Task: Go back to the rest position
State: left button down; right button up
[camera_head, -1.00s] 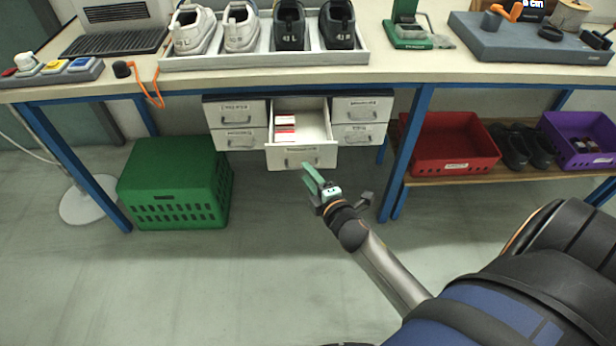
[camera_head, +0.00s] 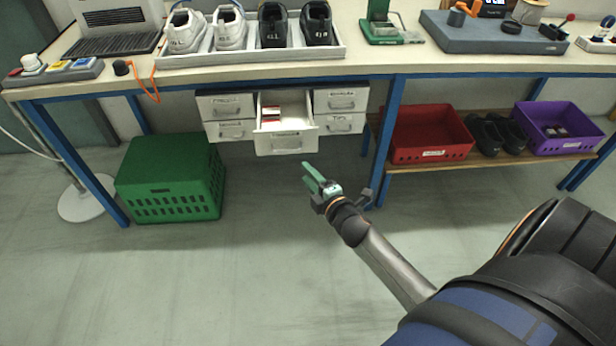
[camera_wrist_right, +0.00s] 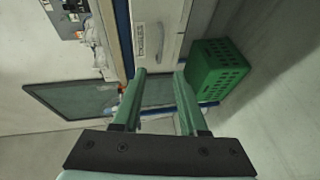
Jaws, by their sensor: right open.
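My right gripper (camera_head: 314,178) is open and empty in the head view. It hangs in free air in front of and below the open middle drawer (camera_head: 287,141). In the right wrist view its two green fingers (camera_wrist_right: 158,92) stand apart with nothing between them. The drawer is pulled out and holds small red and white boxes (camera_head: 271,113). A labelled drawer front (camera_wrist_right: 152,40) shows ahead of the fingers in the wrist view. My left gripper is not in view.
The workbench (camera_head: 230,74) carries a shoe tray (camera_head: 250,56) with two white and two black shoes. A green crate (camera_head: 170,180) stands on the floor at left. A red bin (camera_head: 428,136), black shoes (camera_head: 494,134) and a purple bin (camera_head: 556,128) sit on the low shelf. Floor in front is clear.

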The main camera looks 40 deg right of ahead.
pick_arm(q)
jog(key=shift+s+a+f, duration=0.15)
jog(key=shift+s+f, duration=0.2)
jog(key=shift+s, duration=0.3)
pick_arm(e)
jog(key=shift+s, duration=0.15)
pick_arm(q)
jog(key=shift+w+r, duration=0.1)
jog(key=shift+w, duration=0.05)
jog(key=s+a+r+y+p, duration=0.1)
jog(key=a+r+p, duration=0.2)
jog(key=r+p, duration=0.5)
jog(key=p, duration=0.3)
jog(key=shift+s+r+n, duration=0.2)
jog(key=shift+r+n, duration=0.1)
pick_arm(e)
jog(key=s+a+m+g+y, duration=0.2)
jog(key=s+a+m, duration=0.4)
jog(key=s, duration=0.5)
jog(key=s+a+m+g+y, duration=0.2)
jog(key=s+a+m+g, duration=0.2)
jog(key=s+a+m, duration=0.3)
jog(key=s+a, duration=0.3)
jog(key=a, duration=0.1)
jog(key=shift+s+r+m+g, duration=0.2)
jog(key=shift+s+m+g, duration=0.1)
jog(key=shift+s, duration=0.1)
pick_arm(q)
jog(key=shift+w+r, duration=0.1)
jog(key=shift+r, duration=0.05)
